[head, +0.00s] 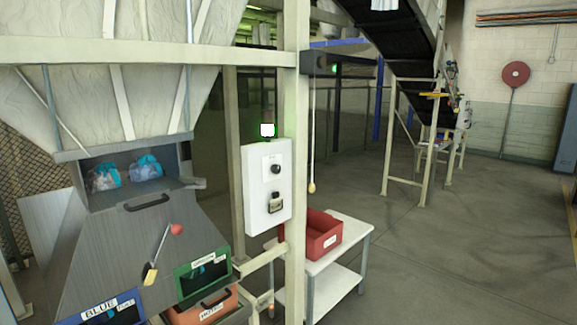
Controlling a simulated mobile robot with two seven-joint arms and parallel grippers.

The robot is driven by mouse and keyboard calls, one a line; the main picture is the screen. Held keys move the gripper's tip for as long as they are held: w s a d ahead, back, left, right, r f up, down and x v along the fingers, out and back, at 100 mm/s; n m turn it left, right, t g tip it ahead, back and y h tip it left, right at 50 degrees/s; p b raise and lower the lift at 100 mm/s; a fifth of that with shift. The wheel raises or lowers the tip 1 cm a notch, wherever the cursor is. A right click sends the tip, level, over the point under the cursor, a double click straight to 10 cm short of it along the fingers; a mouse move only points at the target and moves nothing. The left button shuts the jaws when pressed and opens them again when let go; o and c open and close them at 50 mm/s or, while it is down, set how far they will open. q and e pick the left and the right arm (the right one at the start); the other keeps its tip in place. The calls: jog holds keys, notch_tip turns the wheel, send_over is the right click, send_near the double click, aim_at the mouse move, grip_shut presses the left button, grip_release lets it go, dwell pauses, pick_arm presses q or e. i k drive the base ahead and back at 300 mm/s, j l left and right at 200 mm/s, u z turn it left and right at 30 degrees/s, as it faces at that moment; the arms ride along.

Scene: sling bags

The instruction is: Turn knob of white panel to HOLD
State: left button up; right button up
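The white panel (267,186) is fixed to a cream post in the middle of the head view. A round dark knob (276,169) sits on its upper front face, on a small light plate. Its pointer direction and any HOLD lettering are too small to read. Below the knob is a second dark fitting (276,202) with a light part. A lamp with a lit green-white section (267,130) stands on top of the panel. Neither of my grippers is in view.
A grey metal chute (130,235) with bags and a red-knobbed lever (176,229) stands at the left. A white table (346,255) with a red bin (318,240) is right of the post. A cord with a yellow end (312,188) hangs nearby. Floor at right is clear.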

aim_at(276, 168)
jog(key=i+l, duration=0.25)
jog(key=i, duration=0.15)
jog(key=i+l, duration=0.25)
jog(key=i, duration=0.15)
jog(key=i+l, duration=0.2)
jog(key=i, duration=0.2)
jog(key=l+z, duration=0.05)
